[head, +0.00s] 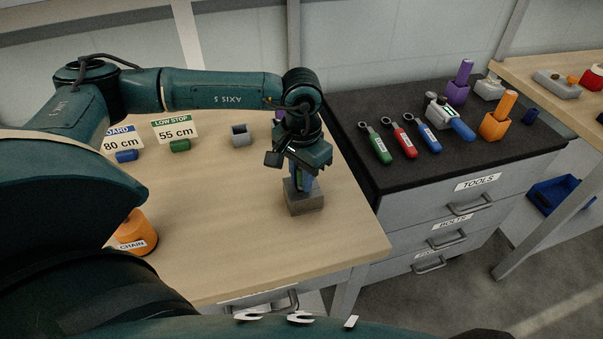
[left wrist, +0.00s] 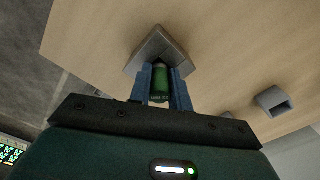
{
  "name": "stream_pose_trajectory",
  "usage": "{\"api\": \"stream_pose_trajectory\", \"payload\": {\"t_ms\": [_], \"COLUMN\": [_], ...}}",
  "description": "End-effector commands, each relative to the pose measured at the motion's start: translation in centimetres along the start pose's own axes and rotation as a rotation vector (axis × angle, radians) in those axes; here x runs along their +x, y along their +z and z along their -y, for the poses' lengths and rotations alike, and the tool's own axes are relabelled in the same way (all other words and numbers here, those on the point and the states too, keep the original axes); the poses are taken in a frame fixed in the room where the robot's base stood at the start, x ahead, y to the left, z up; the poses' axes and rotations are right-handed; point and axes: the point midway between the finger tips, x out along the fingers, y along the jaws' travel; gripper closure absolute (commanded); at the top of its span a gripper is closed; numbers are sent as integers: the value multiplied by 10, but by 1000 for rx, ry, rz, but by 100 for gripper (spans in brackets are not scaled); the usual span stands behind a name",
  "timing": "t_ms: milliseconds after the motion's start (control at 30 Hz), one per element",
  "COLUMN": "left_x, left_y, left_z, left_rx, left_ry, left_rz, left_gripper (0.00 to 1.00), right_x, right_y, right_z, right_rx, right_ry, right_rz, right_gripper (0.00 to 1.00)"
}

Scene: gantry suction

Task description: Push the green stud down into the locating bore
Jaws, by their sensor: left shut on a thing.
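My left gripper (head: 299,182) is above a grey block (head: 305,204) on the wooden table, pointing down. In the left wrist view its two blue fingers (left wrist: 160,88) are shut on the green stud (left wrist: 160,78), one finger on each side. The stud is at the grey block (left wrist: 152,46), which shows just beyond it. The bore is hidden behind the stud and fingers, so I cannot tell how deep the stud sits. In the head view only a sliver of green shows between the fingers. My right gripper is not in view.
A small hollow grey block (head: 241,135) stands behind on the table. Signs with blue and green blocks are at the back left, and an orange chain container (head: 134,232) is at the front left. A black-topped tool cabinet (head: 450,150) adjoins the table's right. The table front is clear.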

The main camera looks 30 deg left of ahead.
Motion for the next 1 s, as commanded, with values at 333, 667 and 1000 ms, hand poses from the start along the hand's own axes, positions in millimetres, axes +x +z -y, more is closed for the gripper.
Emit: {"api": "stream_pose_trajectory", "payload": {"t_ms": [333,667,1000], "left_x": [3,2,-41], "left_y": [0,0,-2], "left_z": [0,0,0], "left_rx": [0,0,0], "left_ry": [1,1,1], "left_rz": [0,0,-7], "left_gripper": [68,59,59], "right_x": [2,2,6], "right_y": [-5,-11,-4], "right_z": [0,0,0], "right_rx": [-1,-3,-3], "right_ry": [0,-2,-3], "right_rz": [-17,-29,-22], "right_gripper": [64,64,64]}}
